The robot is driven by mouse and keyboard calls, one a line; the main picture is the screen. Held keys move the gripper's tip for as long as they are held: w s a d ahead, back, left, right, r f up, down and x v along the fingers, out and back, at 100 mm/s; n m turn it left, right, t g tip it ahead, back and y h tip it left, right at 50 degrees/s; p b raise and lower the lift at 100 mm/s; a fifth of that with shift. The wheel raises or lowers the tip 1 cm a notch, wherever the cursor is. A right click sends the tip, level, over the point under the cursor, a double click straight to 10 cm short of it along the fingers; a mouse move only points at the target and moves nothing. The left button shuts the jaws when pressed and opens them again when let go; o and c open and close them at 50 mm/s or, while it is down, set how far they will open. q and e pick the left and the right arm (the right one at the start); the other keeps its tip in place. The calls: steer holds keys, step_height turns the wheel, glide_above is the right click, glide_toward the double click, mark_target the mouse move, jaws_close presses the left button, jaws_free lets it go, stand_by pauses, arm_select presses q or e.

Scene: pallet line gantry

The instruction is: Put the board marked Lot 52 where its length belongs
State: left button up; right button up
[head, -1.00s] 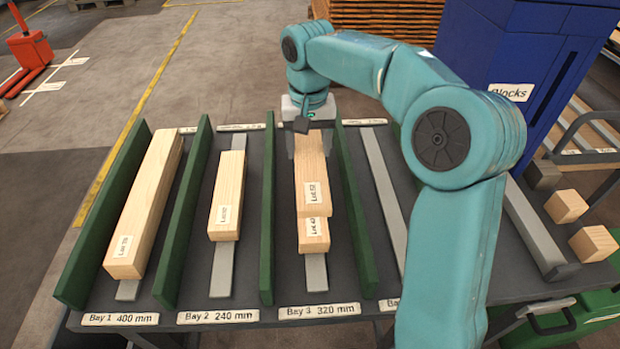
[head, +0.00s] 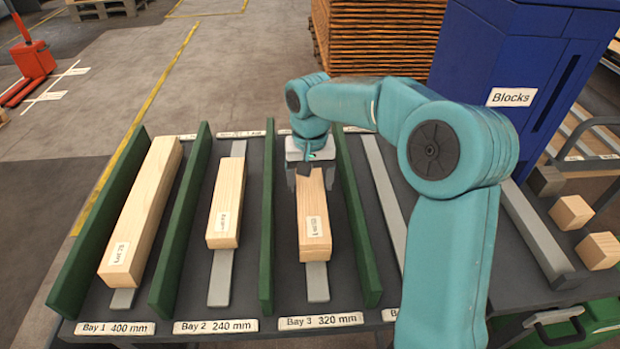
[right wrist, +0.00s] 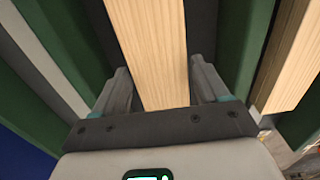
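The board marked Lot 52 (head: 311,205) is pale wood with a white label, blurred now but readable in the earlier head frame. It lies lengthwise in Bay 3, over another board (head: 317,254) whose front end just shows beneath it. My right gripper (head: 308,165) is at the far end of the upper board. The fingertips are hidden in the head view. My left gripper is not in view.
Bay 1 (400 mm) holds a long board (head: 145,210) and Bay 2 (240 mm) a shorter one (head: 226,200). Green dividers (head: 358,225) separate the bays. A bare grey rail (head: 385,185) lies right of Bay 3. Loose blocks (head: 572,212) and a blue cabinet (head: 475,65) stand at right.

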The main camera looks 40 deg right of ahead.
mark_target(310, 184)
steer(key=shift+o, duration=0.6)
steer(key=shift+r, duration=0.15)
steer(key=shift+r, duration=0.35)
step_height(310, 184, up, 12)
steer(key=p, duration=0.2)
steer(key=shift+f+p, duration=0.25)
steer(key=shift+p, duration=0.15)
